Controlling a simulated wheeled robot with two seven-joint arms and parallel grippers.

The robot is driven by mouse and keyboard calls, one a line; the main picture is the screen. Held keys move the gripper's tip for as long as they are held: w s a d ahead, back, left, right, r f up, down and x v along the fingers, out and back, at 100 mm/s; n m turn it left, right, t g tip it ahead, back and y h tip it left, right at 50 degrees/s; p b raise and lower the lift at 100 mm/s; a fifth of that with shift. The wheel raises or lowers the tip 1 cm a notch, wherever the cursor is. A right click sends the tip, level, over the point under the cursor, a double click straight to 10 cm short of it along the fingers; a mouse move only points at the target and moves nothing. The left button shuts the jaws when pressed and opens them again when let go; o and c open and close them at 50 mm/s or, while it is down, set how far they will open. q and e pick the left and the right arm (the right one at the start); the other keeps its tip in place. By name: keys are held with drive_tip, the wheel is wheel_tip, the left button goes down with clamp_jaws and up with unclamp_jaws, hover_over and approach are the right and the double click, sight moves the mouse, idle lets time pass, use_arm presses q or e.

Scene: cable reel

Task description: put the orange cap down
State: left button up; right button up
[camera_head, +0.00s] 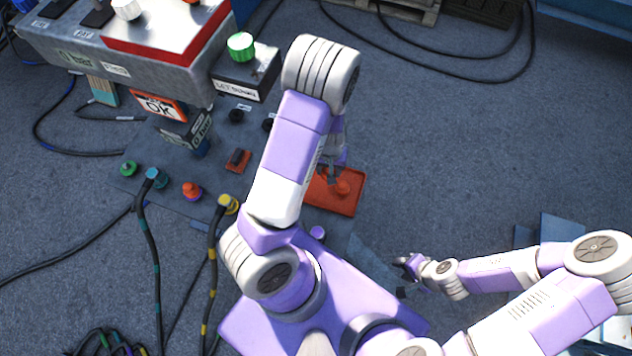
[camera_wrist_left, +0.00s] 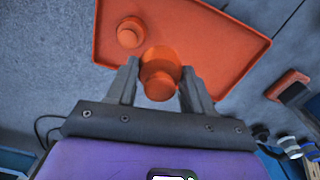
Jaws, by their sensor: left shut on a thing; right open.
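My left gripper (camera_wrist_left: 160,85) is shut on an orange cap (camera_wrist_left: 160,73), seen in the left wrist view over the near edge of the orange tray (camera_wrist_left: 220,40). A second orange cap (camera_wrist_left: 130,32) sits on the tray farther in. In the head view the tray (camera_head: 345,204) lies right of my left arm, which hides part of it. My right gripper (camera_head: 402,266) is open and empty, away from the tray at lower right.
A grey panel (camera_head: 140,183) left of the tray carries green, blue, orange and yellow connectors, some with cables. A grey machine with a green knob (camera_head: 240,46) stands behind. Blue carpet (camera_head: 480,150) to the right is clear.

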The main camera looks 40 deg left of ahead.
use_arm(q)
drive_tip(key=a+n, duration=0.2)
drive_tip(key=a, duration=0.1)
drive_tip(key=b, duration=0.4)
approach(317, 182)
drive_tip(key=shift+n, duration=0.3)
wheel_tip(317, 182, down, 6)
drive_tip(key=shift+d+r, duration=0.1)
drive_tip(key=shift+d, duration=0.05)
drive_tip(key=shift+b, duration=0.3)
drive_tip(key=o, duration=1.2)
drive_tip(key=shift+c, duration=0.2)
